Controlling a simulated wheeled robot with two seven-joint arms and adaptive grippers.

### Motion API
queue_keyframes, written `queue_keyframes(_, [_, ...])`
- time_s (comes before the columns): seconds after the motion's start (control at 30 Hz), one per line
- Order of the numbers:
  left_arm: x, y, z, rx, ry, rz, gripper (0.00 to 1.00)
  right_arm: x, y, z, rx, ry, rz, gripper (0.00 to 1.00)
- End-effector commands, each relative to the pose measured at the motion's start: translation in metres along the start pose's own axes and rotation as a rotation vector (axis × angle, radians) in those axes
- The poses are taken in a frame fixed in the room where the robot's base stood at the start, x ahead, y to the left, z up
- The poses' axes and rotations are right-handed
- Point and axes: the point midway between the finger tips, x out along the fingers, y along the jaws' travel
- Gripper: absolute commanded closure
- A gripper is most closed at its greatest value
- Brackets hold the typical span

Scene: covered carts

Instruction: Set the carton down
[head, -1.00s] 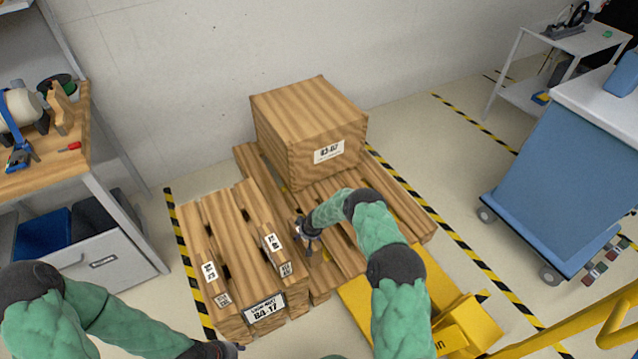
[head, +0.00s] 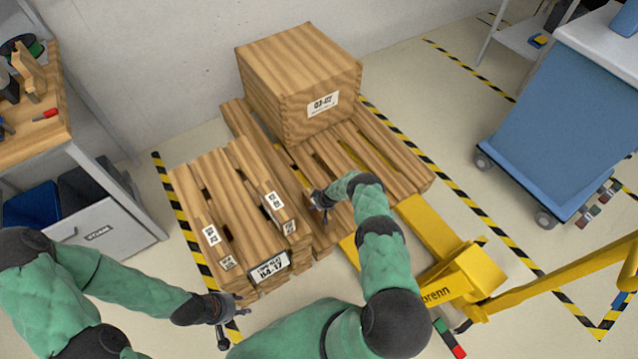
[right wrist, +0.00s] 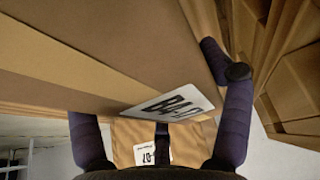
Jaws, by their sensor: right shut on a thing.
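My right gripper (head: 320,203) is shut, low beside the right edge of the slatted wood-grained stack labelled 84-17 (head: 235,180). In the right wrist view its dark fingers (right wrist: 162,135) stand either side of a brown carton (right wrist: 100,55) whose white label starts "B4". What part of it they grip is hidden, and the head view does not show it clearly. A large wood-grained box labelled 03-07 (head: 300,60) sits on the pallet behind; its label also shows between the fingers. My left gripper (head: 225,318) is empty near the stack's front, its fingers apart.
The pallet (head: 405,165) rests over yellow pallet-truck forks (head: 425,225), with the truck's handle at the right. A blue cart (head: 545,120) stands right, a workbench (head: 45,125) left. Striped tape marks the floor. Floor between pallet and cart is clear.

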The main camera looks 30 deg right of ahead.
Motion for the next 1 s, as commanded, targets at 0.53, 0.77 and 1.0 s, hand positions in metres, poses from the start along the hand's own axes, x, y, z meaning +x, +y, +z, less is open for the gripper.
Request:
queue_keyframes(0.53, [0.036, -0.013, -0.001, 0.000, 0.000, 0.000, 0.60, 0.046, 0.002, 0.018, 0.000, 0.002, 0.002, 0.79])
queue_keyframes(0.77, [0.054, -0.019, -0.002, 0.000, 0.000, 0.000, 0.60, 0.070, 0.001, 0.029, 0.001, 0.001, 0.002, 0.79])
queue_keyframes(1.0, [0.058, -0.021, -0.002, 0.000, 0.000, 0.000, 0.60, 0.077, 0.002, 0.030, 0.000, 0.003, 0.003, 0.79])
